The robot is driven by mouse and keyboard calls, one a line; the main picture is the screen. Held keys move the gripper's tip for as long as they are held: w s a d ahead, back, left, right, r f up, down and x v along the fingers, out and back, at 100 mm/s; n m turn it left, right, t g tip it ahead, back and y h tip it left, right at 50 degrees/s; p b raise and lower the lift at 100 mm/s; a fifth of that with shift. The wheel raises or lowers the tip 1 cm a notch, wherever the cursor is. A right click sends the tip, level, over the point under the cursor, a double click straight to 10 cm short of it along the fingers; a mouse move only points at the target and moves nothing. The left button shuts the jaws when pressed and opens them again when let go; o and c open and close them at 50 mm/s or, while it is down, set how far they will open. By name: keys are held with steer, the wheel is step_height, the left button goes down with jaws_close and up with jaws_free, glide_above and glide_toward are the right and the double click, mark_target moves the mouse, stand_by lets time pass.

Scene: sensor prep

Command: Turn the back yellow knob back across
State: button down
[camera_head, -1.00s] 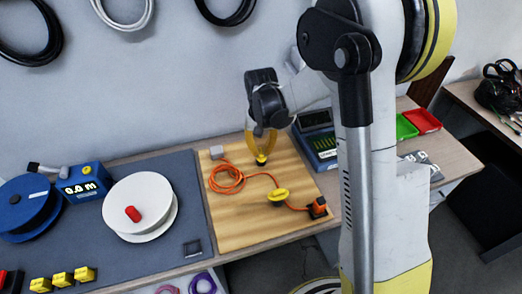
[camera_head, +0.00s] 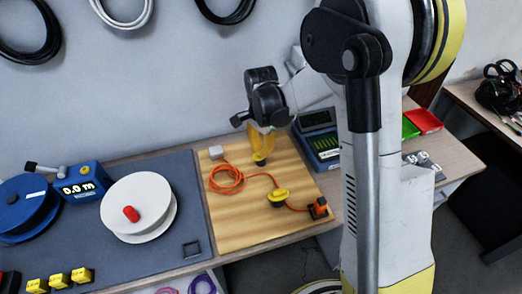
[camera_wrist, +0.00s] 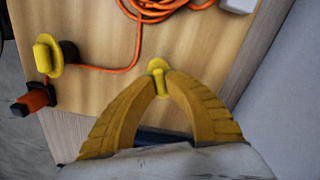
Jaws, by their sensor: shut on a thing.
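The back yellow knob (camera_wrist: 157,65) shows in the wrist view between the tips of my gripper (camera_wrist: 161,88). My gripper's yellow fingers are closed on its grip from both sides. In the head view my gripper (camera_head: 262,155) points down at the back of the wooden board (camera_head: 225,235), and its fingers mostly hide that knob. The front yellow knob (camera_head: 278,196) stands apart on a dark base nearer the front; it also shows at the upper left in the wrist view (camera_wrist: 46,55).
An orange cable (camera_head: 226,180) lies coiled on the board and runs by the front knob to an orange-black connector (camera_head: 319,208). A grey block (camera_head: 216,152) sits at the board's back left. A blue case (camera_head: 318,140) stands close right. A white reel (camera_head: 150,195) lies left.

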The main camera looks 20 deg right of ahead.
mark_target(261, 150)
steer(key=m, duration=0.4)
steer(key=shift+m, duration=0.3)
stand_by(0.3)
steer(key=c, duration=1.4)
jaws_free()
step_height(261, 150, up, 12)
